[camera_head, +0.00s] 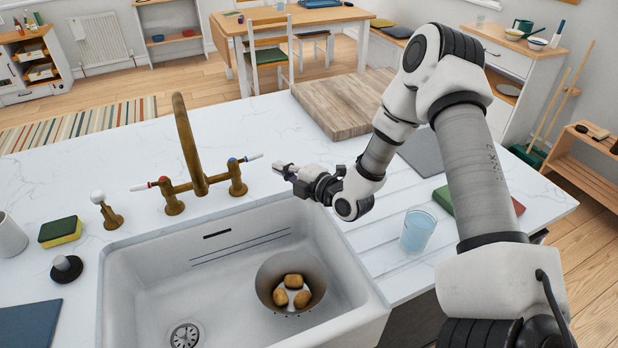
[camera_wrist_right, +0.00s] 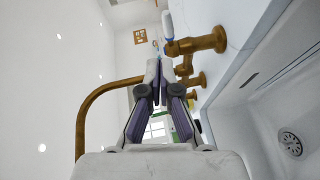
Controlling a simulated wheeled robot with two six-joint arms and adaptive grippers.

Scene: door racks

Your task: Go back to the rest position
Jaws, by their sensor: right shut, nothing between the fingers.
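My right arm reaches in from the right in the head view. Its gripper (camera_head: 283,169) is shut and empty, held over the back right rim of the white sink (camera_head: 130,262). The fingertips are close to the blue-marked handle of the brass tap (camera_head: 190,150); I cannot tell whether they touch. In the right wrist view the closed fingers (camera_wrist_right: 160,68) point along the row of brass tap parts (camera_wrist_right: 195,45). My left gripper is not in view.
A colander with several potatoes (camera_head: 293,281) sits in the sink. A blue glass (camera_head: 418,230) stands on the ribbed drainboard under my right arm. A wooden board (camera_head: 340,105) lies behind. A sponge (camera_head: 60,231) and a white cup (camera_head: 10,236) are at left.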

